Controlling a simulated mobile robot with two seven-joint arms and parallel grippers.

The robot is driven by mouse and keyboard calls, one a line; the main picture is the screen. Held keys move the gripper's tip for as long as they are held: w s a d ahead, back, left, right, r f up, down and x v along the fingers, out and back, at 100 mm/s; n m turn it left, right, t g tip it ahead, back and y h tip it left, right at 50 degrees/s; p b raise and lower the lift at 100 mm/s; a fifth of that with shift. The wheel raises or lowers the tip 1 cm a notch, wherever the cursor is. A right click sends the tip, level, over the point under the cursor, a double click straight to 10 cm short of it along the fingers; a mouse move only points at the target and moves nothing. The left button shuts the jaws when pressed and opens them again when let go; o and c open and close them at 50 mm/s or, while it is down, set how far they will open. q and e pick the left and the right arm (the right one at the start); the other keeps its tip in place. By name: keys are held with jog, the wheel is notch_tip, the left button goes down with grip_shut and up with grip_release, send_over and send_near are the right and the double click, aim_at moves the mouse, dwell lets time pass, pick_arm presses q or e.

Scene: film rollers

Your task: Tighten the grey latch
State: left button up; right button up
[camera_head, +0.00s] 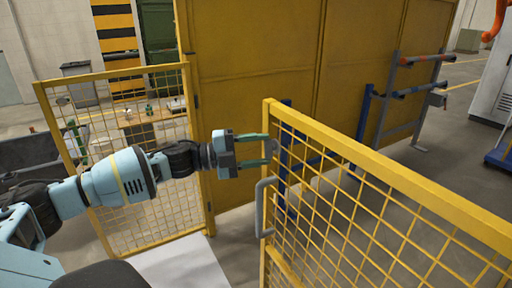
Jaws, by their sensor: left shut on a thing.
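My left gripper (268,150) reaches in from the left to the upper end of the yellow mesh gate (385,190). Its green fingers are level, one above the other, and their tips are at the gate's end post. It is shut on the grey latch (274,148), of which only a small grey piece shows between the fingertips. The rest of the latch is hidden. My right gripper is not in view.
A grey pull handle (262,207) is on the gate's end post just below my gripper. A second yellow mesh panel (150,200) stands behind my left arm. A tall yellow wall (260,65) rises behind. Blue and grey racks (400,95) stand beyond the gate.

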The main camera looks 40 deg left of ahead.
pick_arm(q)
jog(key=shift+m, duration=0.6)
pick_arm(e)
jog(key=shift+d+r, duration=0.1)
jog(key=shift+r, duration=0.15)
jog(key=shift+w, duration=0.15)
pick_arm(q)
jog(key=o, duration=0.9)
jog(key=shift+c, duration=0.2)
jog(key=shift+o, duration=0.6)
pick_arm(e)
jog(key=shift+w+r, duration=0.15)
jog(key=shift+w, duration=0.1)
pick_arm(q)
jog(key=v, duration=0.7)
jog(key=shift+s+a+r+p, duration=0.2)
jog(key=shift+s+a+p, duration=0.05)
jog(key=shift+p, duration=0.1)
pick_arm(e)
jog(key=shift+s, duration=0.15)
